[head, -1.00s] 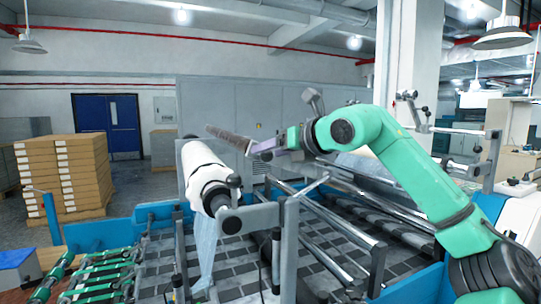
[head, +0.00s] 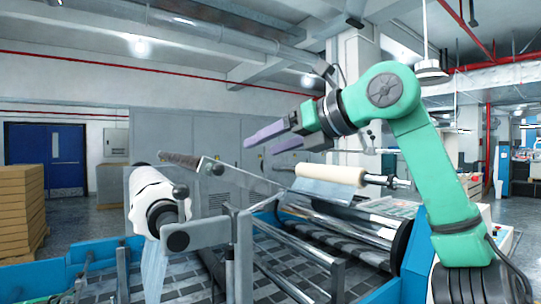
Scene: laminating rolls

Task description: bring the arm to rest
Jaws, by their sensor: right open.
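My right arm, green with dark joints, rises from the lower right of the head view and bends over toward the left. Its right gripper (head: 268,140) has two purple fingers, parted, with nothing between them. It is in the air above the machine, right of the white roll (head: 152,197) and apart from it. A second, cream roll (head: 330,175) on a bar lies below and right of the gripper, also apart from it. My left gripper is not in view.
The laminating machine has metal bars, blue side frames (head: 288,219) and a dark checkered bed (head: 279,260). Film (head: 152,267) hangs below the white roll. Stacked cartons (head: 20,212) stand at the far left, near a blue door (head: 46,158). Free air lies above the machine.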

